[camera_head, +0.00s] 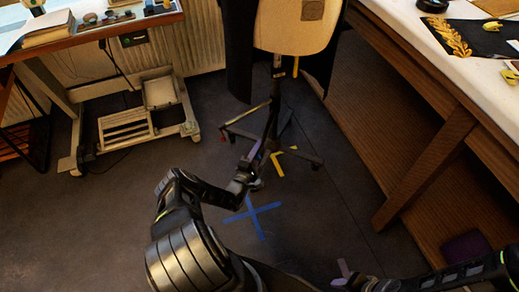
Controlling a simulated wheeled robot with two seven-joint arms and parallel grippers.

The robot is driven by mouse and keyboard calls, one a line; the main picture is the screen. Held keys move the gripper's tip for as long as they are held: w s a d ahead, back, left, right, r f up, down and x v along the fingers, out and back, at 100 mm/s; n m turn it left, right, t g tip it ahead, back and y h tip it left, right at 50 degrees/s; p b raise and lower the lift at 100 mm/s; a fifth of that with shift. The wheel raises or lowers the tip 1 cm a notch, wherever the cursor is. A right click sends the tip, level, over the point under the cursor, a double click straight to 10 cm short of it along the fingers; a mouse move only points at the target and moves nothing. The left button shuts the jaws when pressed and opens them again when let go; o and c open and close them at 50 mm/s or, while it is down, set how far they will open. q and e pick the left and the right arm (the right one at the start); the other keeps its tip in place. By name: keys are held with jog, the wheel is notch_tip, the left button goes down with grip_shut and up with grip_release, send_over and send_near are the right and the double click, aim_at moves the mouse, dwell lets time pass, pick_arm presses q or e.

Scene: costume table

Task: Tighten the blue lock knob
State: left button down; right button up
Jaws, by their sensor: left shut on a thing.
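A pale dress form (296,30) stands on a dark pole (273,105) with a low wheeled base (305,158). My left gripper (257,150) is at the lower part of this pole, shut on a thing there. I cannot make out the blue lock knob itself; the gripper seems to cover it. My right gripper (346,271) is low in the picture, well away from the stand.
A long wooden table (410,75) with a white top runs along the right. A wheeled side table (90,28) stands at the left before a radiator. Blue tape (253,214) forms a cross on the dark floor, and yellow tape (279,164) lies by the stand's base.

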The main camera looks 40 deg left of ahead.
dwell(0.3)
pick_arm(q)
jog(key=c, duration=0.9)
grip_release()
jog(key=shift+s, duration=0.1)
jog(key=s, duration=0.2)
jog(key=s+d+p, duration=0.1)
jog(key=s, duration=0.4)
jog(key=shift+s+d+f+p, duration=0.15)
jog(key=shift+s+d+p, duration=0.05)
jog(key=shift+s+p, duration=0.1)
